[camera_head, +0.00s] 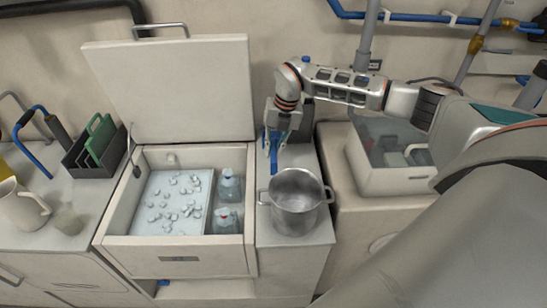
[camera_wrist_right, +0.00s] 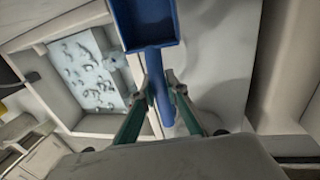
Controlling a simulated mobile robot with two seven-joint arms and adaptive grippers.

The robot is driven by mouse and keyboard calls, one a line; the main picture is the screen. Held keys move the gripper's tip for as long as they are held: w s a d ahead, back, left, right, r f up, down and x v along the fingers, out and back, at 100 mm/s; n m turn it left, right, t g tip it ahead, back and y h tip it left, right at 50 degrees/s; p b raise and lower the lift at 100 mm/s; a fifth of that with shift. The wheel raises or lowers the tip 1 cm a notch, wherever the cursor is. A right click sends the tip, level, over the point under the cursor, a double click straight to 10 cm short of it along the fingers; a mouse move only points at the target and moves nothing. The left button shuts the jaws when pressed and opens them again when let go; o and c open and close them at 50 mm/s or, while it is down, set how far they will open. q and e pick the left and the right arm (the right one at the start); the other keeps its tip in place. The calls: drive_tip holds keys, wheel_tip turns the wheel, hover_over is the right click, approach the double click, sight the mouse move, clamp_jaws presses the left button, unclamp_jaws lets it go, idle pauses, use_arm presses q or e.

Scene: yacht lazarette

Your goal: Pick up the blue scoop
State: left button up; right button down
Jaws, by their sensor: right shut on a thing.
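The blue scoop (camera_head: 273,150) is at the back of the narrow counter in the head view, under my right gripper (camera_head: 278,128). In the right wrist view, the scoop (camera_wrist_right: 147,24) has a square bowl at the top, with its handle running down between the fingers of my right gripper (camera_wrist_right: 160,90). The gripper is shut on that handle. Whether the scoop touches the counter cannot be told. My left gripper is not in view.
A steel pot (camera_head: 296,202) stands on the narrow counter in front of the scoop. To the left is an open ice chest (camera_head: 178,254) with ice and bottles, its lid (camera_head: 172,90) raised. A clear-lidded white bin (camera_head: 388,181) stands right. A black rack (camera_head: 92,158) and white pitcher (camera_head: 22,206) are far left.

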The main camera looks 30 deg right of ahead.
wheel_tip(320, 180, up, 15)
drive_tip(key=p, duration=0.1)
idle(0.7)
